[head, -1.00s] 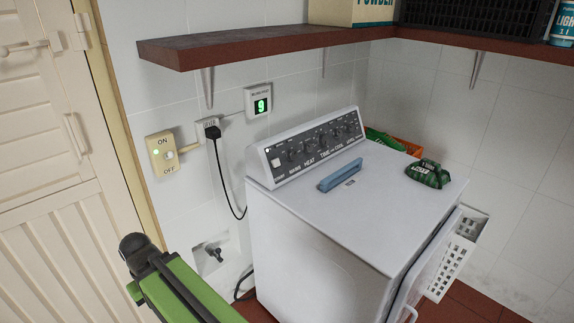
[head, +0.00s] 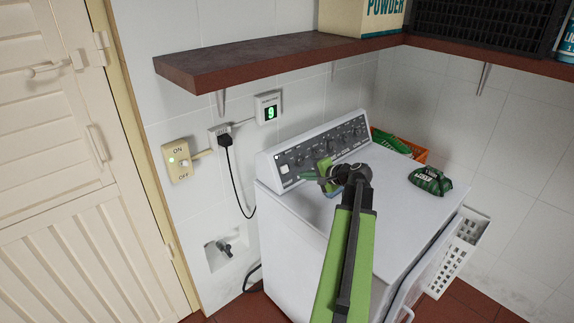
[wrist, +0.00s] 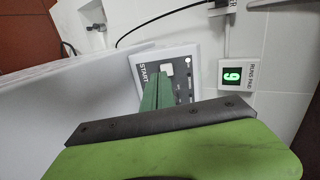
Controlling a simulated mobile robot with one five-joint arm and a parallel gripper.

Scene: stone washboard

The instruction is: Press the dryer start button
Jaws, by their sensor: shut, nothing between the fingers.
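The white dryer (head: 300,228) stands against the wall, with a dark control panel (head: 330,148) of knobs along its back edge. The white start button (head: 285,169) is at the panel's left end. In the wrist view, the start button (wrist: 167,69) shows beside the word START. My gripper (head: 304,177) is shut and empty, over the dryer top and pointing left toward the button. In the wrist view, the shut fingers (wrist: 158,92) reach close to the button; I cannot tell whether they touch it. My arm hides part of the dryer top.
A dark red shelf (head: 270,60) juts out above the panel. A display reading 9 (head: 268,107), a plug (head: 223,138) and an ON/OFF switch (head: 180,162) are on the wall. A green bag (head: 430,181) lies on the dryer's right. The dryer door (head: 425,262) stands open.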

